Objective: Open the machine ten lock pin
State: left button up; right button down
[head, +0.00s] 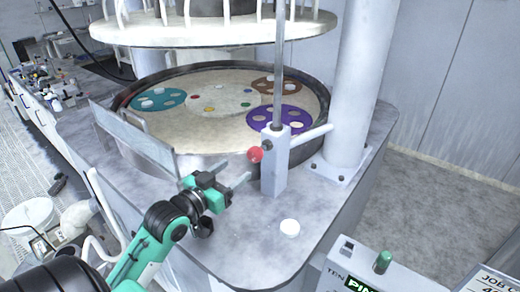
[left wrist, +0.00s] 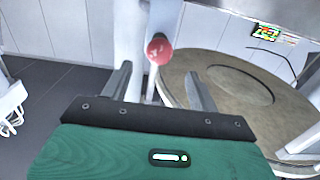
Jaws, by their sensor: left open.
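The lock pin shows as a red ball knob (head: 255,154) on the side of a grey upright block (head: 276,162) at the front of the polishing machine. In the left wrist view the red knob (left wrist: 159,50) is ahead of the fingers, roughly between them and beyond their tips. My left gripper (head: 242,172) is open and empty, just left of the knob and apart from it. Its two fingers also show in the left wrist view (left wrist: 157,80). My right gripper is not in view.
The round platen (head: 215,120) with coloured discs lies behind the block, under a raised upper plate (head: 210,30). A clear guard panel (head: 135,138) stands left. A white round cap (head: 290,228) is on the deck. A control box (head: 365,270) stands at lower right.

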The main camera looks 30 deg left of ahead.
aim_at(250, 158)
pick_arm(q)
jog(key=w+p, duration=0.1)
jog(key=w, duration=0.2)
jog(key=shift+w+d+r, duration=0.1)
jog(key=shift+w+d, duration=0.05)
jog(key=w+p, duration=0.1)
jog(key=w, duration=0.3)
jog(key=shift+w+d, duration=0.15)
jog(key=shift+w, duration=0.05)
jog(key=w+p, duration=0.1)
jog(key=w, duration=0.2)
jog(key=shift+d, duration=0.15)
jog(key=shift+w+f, duration=0.2)
jog(key=shift+w, duration=0.2)
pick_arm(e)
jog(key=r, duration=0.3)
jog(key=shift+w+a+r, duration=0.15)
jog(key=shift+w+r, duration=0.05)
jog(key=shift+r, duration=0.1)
